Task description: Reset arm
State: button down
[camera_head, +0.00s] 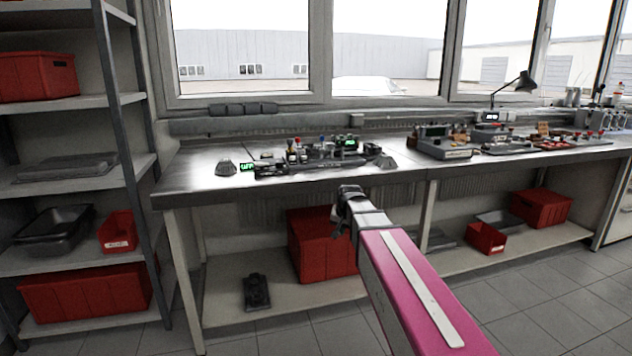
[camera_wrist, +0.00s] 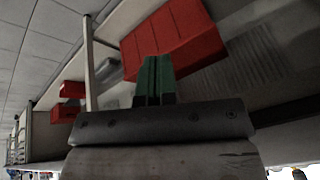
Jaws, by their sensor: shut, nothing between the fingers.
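My gripper (camera_head: 346,203) is at the end of my pink-and-white arm, in front of the workbench (camera_head: 330,183) and near the height of its front edge. In the wrist view its two green fingers (camera_wrist: 154,76) lie side by side, shut and empty. Behind them in that view is a large red bin (camera_wrist: 185,40) on the lower shelf. The same red bin (camera_head: 312,240) shows in the head view, partly hidden by my gripper and arm.
The bench top holds several small devices (camera_head: 320,152) and a grey instrument (camera_head: 443,146). A rack (camera_head: 140,180) with red bins stands at the left. Smaller red bins (camera_head: 486,238) sit on the lower shelf at right. The tiled floor (camera_head: 560,285) is clear at right.

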jog(key=s+d+f+g, duration=0.1)
jog(key=s+d+f, duration=0.2)
jog(key=s+f, duration=0.3)
jog(key=s+d+f+n+g, duration=0.1)
jog(key=s+d+f+g, duration=0.1)
jog(key=s+f, duration=0.4)
jog(key=s+d+f+n+g+h, duration=0.1)
jog(key=s+d+f, duration=0.3)
jog(key=s, duration=0.5)
notch_tip(320, 180, down, 2)
jog(key=shift+s+d+f, duration=0.2)
jog(key=shift+s+d, duration=0.05)
jog(key=shift+d, duration=0.15)
